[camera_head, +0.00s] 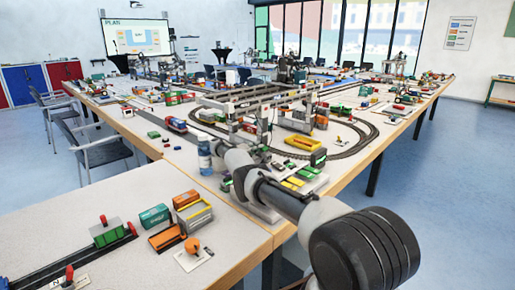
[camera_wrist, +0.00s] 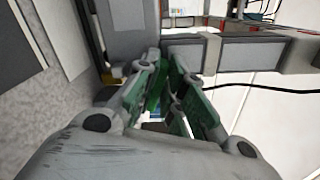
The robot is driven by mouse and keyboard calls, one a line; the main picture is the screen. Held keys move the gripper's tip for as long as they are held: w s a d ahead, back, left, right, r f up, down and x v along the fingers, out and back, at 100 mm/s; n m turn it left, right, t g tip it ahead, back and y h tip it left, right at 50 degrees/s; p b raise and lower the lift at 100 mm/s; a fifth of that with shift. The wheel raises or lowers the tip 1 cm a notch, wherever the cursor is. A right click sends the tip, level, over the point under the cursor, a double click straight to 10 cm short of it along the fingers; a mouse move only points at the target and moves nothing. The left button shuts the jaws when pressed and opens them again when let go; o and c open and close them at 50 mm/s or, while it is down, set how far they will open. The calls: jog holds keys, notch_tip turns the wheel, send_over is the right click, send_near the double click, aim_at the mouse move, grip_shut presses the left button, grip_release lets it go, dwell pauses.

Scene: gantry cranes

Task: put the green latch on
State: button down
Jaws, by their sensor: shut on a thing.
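My gripper (camera_wrist: 172,68) reaches forward in the wrist view, its fingers close together. Its jaws are shut on a green piece, which I take to be the green latch (camera_wrist: 158,92); the fingers hide much of it. The fingertips are close to the grey blocks of a structure (camera_wrist: 187,50), but I cannot tell whether the latch touches it. In the head view my arm reaches toward the gantry crane (camera_head: 262,101) on the table. My fingers and the latch cannot be made out there.
A white-and-blue bottle (camera_head: 204,155) stands left of my wrist. An oval track (camera_head: 368,139) surrounds the crane area. Toy containers and an orange-topped piece (camera_head: 192,246) occupy the near table.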

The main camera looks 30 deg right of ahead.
aim_at(261, 127)
jog(key=shift+f, duration=0.1)
jog(key=c, duration=1.5)
grip_release()
jog(key=shift+r, duration=0.2)
notch_tip(261, 127, up, 10)
jog(key=shift+f, duration=0.15)
